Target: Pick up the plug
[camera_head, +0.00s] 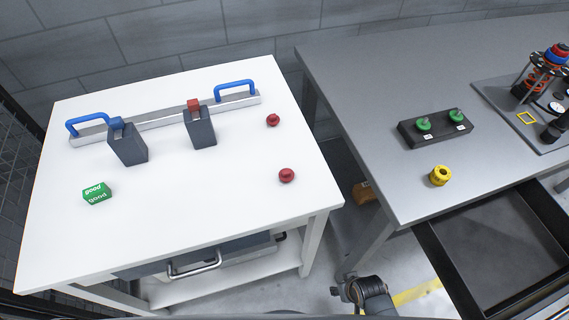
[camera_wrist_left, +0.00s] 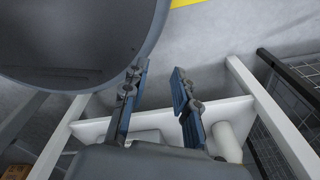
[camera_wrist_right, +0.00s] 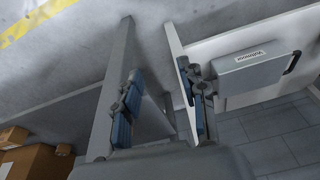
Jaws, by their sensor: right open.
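Two small red round plug-like pieces stand apart on the right part of the white table: a far one (camera_head: 273,120) and a near one (camera_head: 286,175). Two green pieces, left (camera_head: 424,124) and right (camera_head: 456,116), sit in a dark block (camera_head: 415,138) on the grey table. I cannot tell which is the plug. My left gripper (camera_wrist_left: 159,72) is open and empty in its wrist view. My right gripper (camera_wrist_right: 158,70) is open and empty in its wrist view, above the floor. Neither wrist view shows these pieces.
The white table (camera_head: 205,205) holds a rail with blue handles (camera_head: 160,121), two dark blocks and a green "good" cube (camera_head: 97,193). An open drawer (camera_head: 490,250) juts out below.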

